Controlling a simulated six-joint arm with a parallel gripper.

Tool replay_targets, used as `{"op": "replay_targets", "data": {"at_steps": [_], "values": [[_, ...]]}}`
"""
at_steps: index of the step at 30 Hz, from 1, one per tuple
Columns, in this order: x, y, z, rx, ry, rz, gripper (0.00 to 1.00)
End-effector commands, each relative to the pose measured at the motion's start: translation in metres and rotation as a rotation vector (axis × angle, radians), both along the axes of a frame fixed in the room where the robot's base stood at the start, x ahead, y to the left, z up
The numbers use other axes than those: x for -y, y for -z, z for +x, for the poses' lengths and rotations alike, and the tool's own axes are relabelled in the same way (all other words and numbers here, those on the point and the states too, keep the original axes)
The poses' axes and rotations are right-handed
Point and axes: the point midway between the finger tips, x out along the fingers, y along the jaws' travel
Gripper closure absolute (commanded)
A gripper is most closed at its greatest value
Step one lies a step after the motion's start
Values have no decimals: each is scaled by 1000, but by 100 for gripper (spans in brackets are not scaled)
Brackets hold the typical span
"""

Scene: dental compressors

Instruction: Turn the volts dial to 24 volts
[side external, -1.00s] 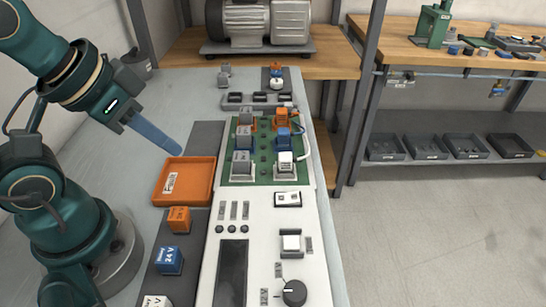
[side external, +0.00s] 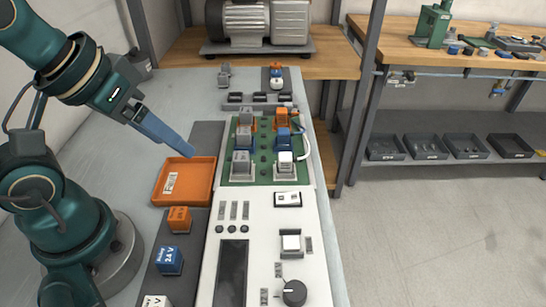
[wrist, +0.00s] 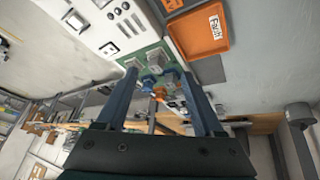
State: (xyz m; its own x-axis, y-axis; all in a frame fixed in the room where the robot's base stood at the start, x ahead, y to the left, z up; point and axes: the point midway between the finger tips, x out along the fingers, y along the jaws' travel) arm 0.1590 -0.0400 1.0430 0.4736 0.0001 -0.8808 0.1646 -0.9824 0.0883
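The volts dial (side external: 294,292) is a round black knob on the white panel (side external: 262,215), at the bottom of the side view. Small labels, 24 V (side external: 278,270) and 12 V (side external: 264,297), sit to its upper left and left. Its exact pointing direction is too small to tell. My gripper (side external: 193,154) is up and left of the dial, above the orange tray in the picture and well apart from the dial. In the wrist view its two blue fingers (wrist: 160,72) are spread with nothing held between them.
The orange tray (side external: 210,181) lies left of a green board (side external: 263,170) carrying several coloured blocks. Orange (side external: 179,219) and blue (side external: 169,260) blocks stand on a dark strip left of the panel. A white square button (side external: 291,242) and a rocker switch (side external: 288,199) lie beyond the dial.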

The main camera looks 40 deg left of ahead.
Motion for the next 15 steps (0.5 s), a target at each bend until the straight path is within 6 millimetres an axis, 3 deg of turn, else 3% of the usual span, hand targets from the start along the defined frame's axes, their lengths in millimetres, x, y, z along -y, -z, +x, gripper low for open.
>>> {"op": "replay_targets", "data": {"at_steps": [8,15], "values": [[22,-31,29,-54,-281,-197,31],[75,-35,58,-196,-432,-299,31]]}}
